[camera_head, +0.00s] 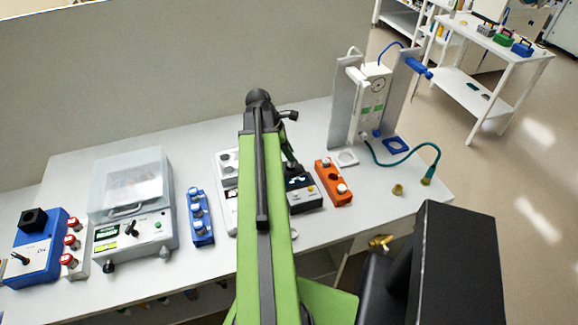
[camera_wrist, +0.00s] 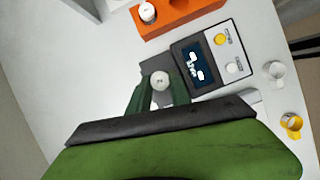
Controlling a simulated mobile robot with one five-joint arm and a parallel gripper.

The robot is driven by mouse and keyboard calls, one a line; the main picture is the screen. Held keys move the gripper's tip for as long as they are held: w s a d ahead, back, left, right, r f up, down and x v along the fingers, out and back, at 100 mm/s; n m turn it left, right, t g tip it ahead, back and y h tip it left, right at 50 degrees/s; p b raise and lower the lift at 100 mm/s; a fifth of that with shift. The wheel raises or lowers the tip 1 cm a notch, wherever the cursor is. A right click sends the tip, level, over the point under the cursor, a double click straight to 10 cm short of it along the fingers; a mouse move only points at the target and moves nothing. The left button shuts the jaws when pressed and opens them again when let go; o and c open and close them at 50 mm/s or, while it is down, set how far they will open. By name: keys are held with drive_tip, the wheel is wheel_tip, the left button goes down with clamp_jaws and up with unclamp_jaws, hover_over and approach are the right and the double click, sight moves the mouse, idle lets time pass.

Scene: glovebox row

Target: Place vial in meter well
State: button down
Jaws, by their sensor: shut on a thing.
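My gripper (camera_wrist: 158,92) is shut on a vial (camera_wrist: 160,79), whose white round cap shows between the two dark green fingers in the wrist view. The vial's body is hidden below the cap. The meter (camera_wrist: 206,56) has a dark display and yellow and white buttons, and lies just right of the fingers. A grey part of the meter lies under the fingertips. The well is hidden, and I cannot tell whether the vial is above it or inside it. In the head view the meter (camera_head: 304,195) is partly behind my arm.
A blue rack (camera_head: 200,217) and a clear-lidded instrument (camera_head: 132,205) stand to the left. A white stand (camera_head: 374,97) with a green hose is at the back right. A yellow ring (camera_wrist: 291,122) lies near the meter.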

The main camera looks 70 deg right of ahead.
sight(289, 167)
drive_tip(key=shift+w+f+b, duration=0.15)
drive_tip(key=shift+f+b, duration=1.95)
drive_tip(key=shift+f, duration=0.1)
drive_tip(key=shift+r, duration=0.2)
drive_tip(key=shift+f, duration=0.1)
drive_tip(key=c, duration=1.6)
unclamp_jaws()
drive_tip(key=shift+f, duration=0.1)
drive_tip(key=o, duration=0.4)
drive_tip(key=shift+r+p, duration=0.4)
drive_tip(key=p+v, duration=1)
drive_tip(key=v, duration=0.1)
drive_tip(key=shift+w+a+r+p, duration=0.15)
drive_tip(key=shift+w+r+p, duration=0.1)
drive_tip(key=shift+p, duration=0.1)
